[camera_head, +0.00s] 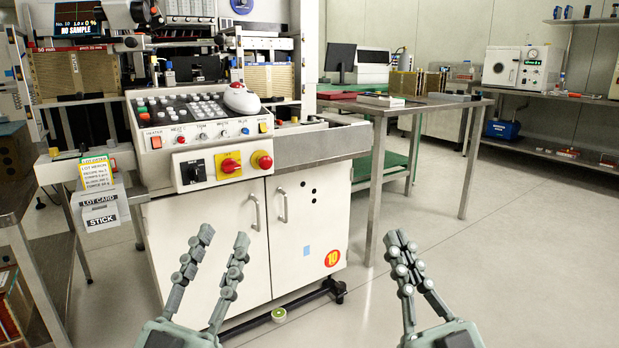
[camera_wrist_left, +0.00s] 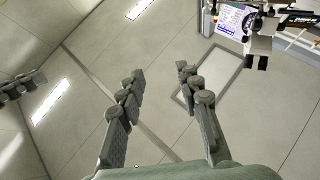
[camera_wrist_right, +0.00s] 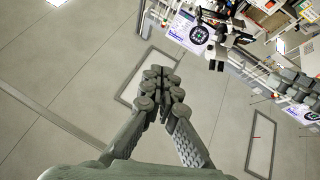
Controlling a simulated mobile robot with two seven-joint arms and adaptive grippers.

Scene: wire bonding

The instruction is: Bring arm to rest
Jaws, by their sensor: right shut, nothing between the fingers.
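My left gripper (camera_head: 222,241) is at the lower left of the head view, fingers pointing up, in front of the white cabinet. Its fingers are apart with nothing between them; the left wrist view shows the same open gap (camera_wrist_left: 160,80). My right gripper (camera_head: 400,240) is at the lower right of the head view, over the floor near the table legs. Its fingers are together and hold nothing; in the right wrist view the fingertips (camera_wrist_right: 161,75) meet. Neither gripper touches anything in view.
The machine's white cabinet (camera_head: 200,245) with its control panel (camera_head: 200,120) stands ahead of my left gripper. A metal table (camera_head: 425,104) stands beyond my right gripper. A lot card holder (camera_head: 100,210) is at the left. The floor at the right (camera_head: 545,240) is clear.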

